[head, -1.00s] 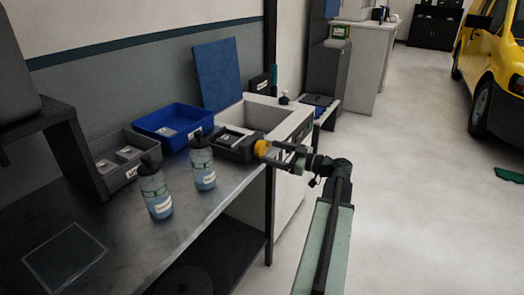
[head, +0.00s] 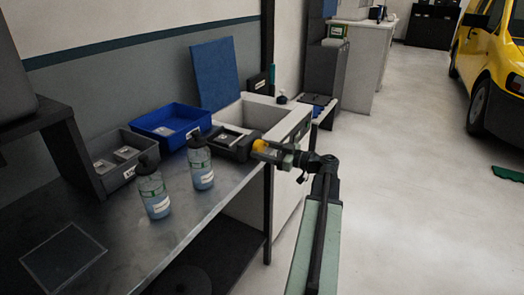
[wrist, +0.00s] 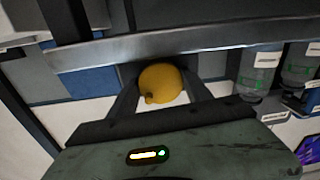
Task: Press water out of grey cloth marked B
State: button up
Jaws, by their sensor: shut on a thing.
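A dark press-like device (head: 238,150) with a pale label stands on the metal bench near the sink. A pale flat piece, possibly the grey cloth (head: 230,137), lies in it; no letter B is readable. A yellow round knob (head: 259,145) sticks out at the device's right side. My gripper (head: 262,148) is around this knob. In the wrist view the knob (wrist: 161,82) sits between my two dark fingers, and my gripper (wrist: 160,92) is shut on it. The cloth cannot be made out in the wrist view.
Two labelled bottles (head: 153,192) (head: 201,165) stand left of the device. Behind are a blue bin (head: 153,120) and a grey bin (head: 112,180) holding pale pieces. The sink (head: 250,113) is just behind the device. Open floor (head: 400,190) lies right.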

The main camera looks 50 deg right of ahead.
jog(key=shift+a+f+m+b, duration=0.1)
jog(key=shift+m+b, duration=0.25)
jog(key=shift+m, duration=2.55)
jog(key=o, duration=1.4)
jog(key=shift+c, duration=0.2)
jog(key=shift+s, duration=0.1)
jog(key=v, duration=0.8)
jog(key=shift+f, duration=0.1)
